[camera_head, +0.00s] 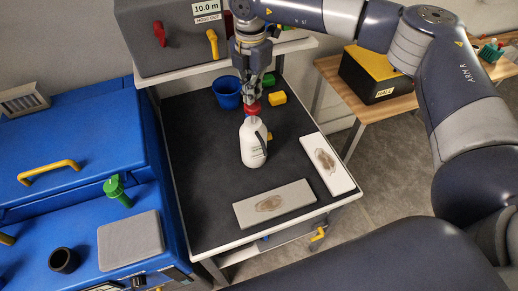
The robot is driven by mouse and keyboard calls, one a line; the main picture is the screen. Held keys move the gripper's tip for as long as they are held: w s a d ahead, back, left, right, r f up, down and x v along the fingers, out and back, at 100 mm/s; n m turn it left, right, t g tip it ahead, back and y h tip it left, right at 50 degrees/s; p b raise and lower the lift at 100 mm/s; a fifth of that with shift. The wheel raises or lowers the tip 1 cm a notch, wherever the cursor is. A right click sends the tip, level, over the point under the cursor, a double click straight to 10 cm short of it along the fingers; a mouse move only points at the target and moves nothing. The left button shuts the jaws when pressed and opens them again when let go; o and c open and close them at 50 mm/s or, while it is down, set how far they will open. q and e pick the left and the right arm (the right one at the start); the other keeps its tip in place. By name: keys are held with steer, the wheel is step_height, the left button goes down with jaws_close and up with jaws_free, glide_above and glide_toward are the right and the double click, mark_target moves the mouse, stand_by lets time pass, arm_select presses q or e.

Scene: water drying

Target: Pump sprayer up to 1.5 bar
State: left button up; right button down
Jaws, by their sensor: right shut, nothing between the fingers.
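The sprayer (253,143) is a white bottle with a red top (252,109). My right gripper (253,98) comes down from above, right over the red top. Its fingers are shut with nothing between them, and the tips are at or just above the red top; I cannot tell whether they touch it. No pressure reading on the sprayer can be made out. My left gripper is not in view.
Two pale boards with brown stains lie on the table, one in front (296,199) and one at right (336,177). A blue bucket (227,96) and a yellow block (277,98) stand behind the sprayer. A blue machine (75,190) is at left. The table's left part is clear.

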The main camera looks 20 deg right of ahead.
mark_target(252, 105)
steer(key=shift+f, duration=0.2)
steer(key=shift+f+b, duration=1.8)
steer(key=shift+f, duration=0.5)
steer(key=shift+r+p, duration=1.3)
steer(key=shift+r, duration=1.15)
steer(key=shift+r+p, duration=1.3)
steer(key=shift+r, duration=1.25)
